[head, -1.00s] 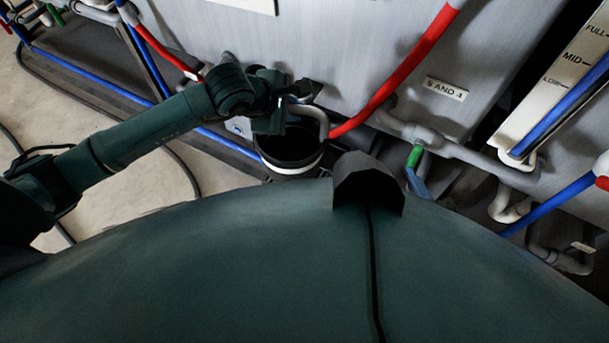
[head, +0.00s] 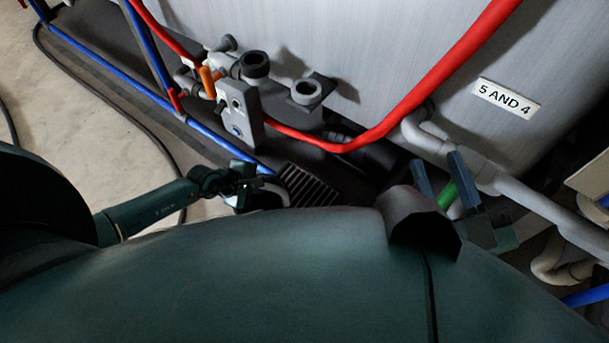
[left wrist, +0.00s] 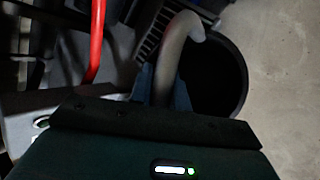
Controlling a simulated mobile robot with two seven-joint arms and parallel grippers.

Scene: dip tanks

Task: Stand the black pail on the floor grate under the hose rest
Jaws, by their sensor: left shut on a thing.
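The black pail (left wrist: 222,75) hangs by its pale grey handle (left wrist: 175,50) in my left gripper (left wrist: 163,88), whose bluish fingers are on either side of the handle. In the head view my left gripper (head: 245,182) is at the lower left, beside the slatted floor grate (head: 308,187); my body hides most of the pail there. The grate also shows past the handle in the left wrist view (left wrist: 152,38). A dark bracket with a grey ring, probably the hose rest (head: 307,92), juts from the tank wall above the grate. My right gripper (head: 442,175) is open and empty.
A grey valve block (head: 240,115) with an orange lever stands left of the bracket. A red hose (head: 400,125) sags along the tank wall. Blue pipe (head: 130,90) and dark kerb edge the pale floor (head: 95,120). Grey pipes (head: 540,205) run at the right.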

